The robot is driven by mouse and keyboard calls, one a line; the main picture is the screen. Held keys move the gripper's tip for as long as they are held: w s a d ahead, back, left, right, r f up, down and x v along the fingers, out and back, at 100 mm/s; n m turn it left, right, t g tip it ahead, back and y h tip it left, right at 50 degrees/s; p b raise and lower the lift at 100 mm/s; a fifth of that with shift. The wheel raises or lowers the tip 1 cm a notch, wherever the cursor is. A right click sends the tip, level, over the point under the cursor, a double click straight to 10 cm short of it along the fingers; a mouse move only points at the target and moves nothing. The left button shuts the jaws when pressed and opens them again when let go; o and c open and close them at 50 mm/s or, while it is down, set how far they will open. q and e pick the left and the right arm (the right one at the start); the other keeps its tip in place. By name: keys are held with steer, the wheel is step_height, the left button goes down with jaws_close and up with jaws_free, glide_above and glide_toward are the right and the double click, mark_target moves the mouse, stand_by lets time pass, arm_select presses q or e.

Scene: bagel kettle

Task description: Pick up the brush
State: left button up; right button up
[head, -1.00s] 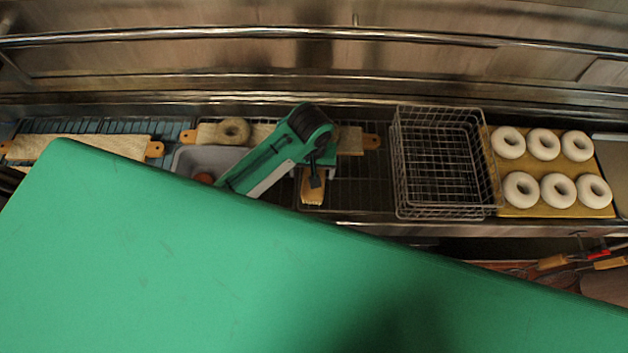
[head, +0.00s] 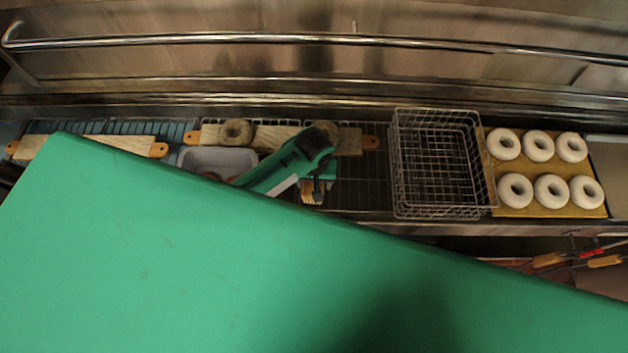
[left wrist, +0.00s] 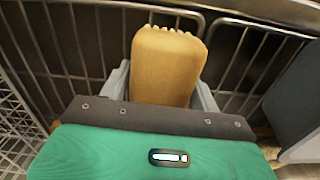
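The brush (left wrist: 166,65) is a tan, wooden-looking block with a jagged far end. In the left wrist view it lies between the fingers of my left gripper (left wrist: 163,92). The fingers stand apart, one on each side of it; I cannot tell whether they touch it. In the head view the brush (head: 308,196) shows as a small tan patch on the dark rack, partly hidden by my left gripper (head: 318,188). My right gripper is not in view.
A wire basket (head: 397,165) stands right of the brush, beside a board (head: 513,211) with several white rings. A grey tub (head: 222,157) and a plank (head: 275,138) with a ring lie to the left. A large green surface fills the foreground.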

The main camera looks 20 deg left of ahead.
arm_select(q)
steer(key=c, duration=0.6)
steer(key=shift+r, duration=0.15)
steer(key=shift+w+r, duration=0.1)
steer(key=shift+r, duration=0.5)
step_height(320, 180, up, 10)
steer(key=shift+r+b, duration=0.1)
steer(key=shift+b, duration=1.15)
steer(key=shift+r+p, duration=1.25)
steer(key=shift+r, duration=2.95)
